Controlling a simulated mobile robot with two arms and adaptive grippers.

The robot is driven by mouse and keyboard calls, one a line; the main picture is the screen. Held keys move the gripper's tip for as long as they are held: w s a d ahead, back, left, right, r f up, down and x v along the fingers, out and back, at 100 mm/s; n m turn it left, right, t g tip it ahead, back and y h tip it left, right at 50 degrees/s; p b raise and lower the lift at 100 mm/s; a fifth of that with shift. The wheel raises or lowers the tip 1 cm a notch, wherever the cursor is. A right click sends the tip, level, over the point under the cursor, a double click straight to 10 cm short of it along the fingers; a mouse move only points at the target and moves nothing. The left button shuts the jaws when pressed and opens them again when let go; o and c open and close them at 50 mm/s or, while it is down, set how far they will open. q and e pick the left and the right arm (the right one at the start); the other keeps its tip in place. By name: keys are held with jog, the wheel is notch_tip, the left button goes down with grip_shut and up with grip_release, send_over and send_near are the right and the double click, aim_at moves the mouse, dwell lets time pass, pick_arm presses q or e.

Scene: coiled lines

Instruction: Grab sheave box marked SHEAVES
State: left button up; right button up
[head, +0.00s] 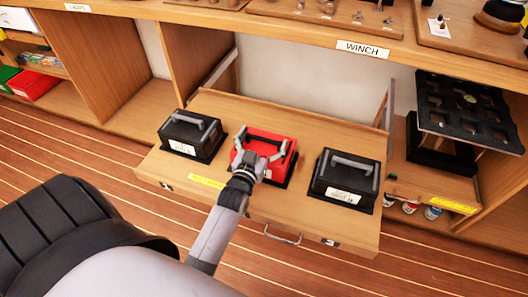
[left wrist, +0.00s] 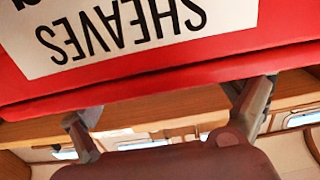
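The red sheave box (head: 283,146) sits in the pulled-out wooden drawer (head: 150,172), between two black boxes. Its white label reading SHEAVES (left wrist: 130,28) shows upside down and close up in the left wrist view. A dark handle is on its top, partly hidden by my gripper in the head view. My left gripper (head: 261,149) is over the red box at its handle, with its fingers spread apart. In the left wrist view the two fingers (left wrist: 168,105) stand well apart near the box's lower red edge. I cannot tell whether they touch it. My right gripper is not in view.
A black box (head: 190,137) stands left of the red one and another black box (head: 347,181) stands right, both close by with raised handles. A black tray with holes (head: 468,108) is at the right. The shelf edge marked WINCH (head: 363,49) runs behind the drawer.

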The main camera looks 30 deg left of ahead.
pick_arm(q)
jog(key=c, duration=1.2)
jog(key=shift+c, duration=0.2)
jog(key=shift+r, duration=0.15)
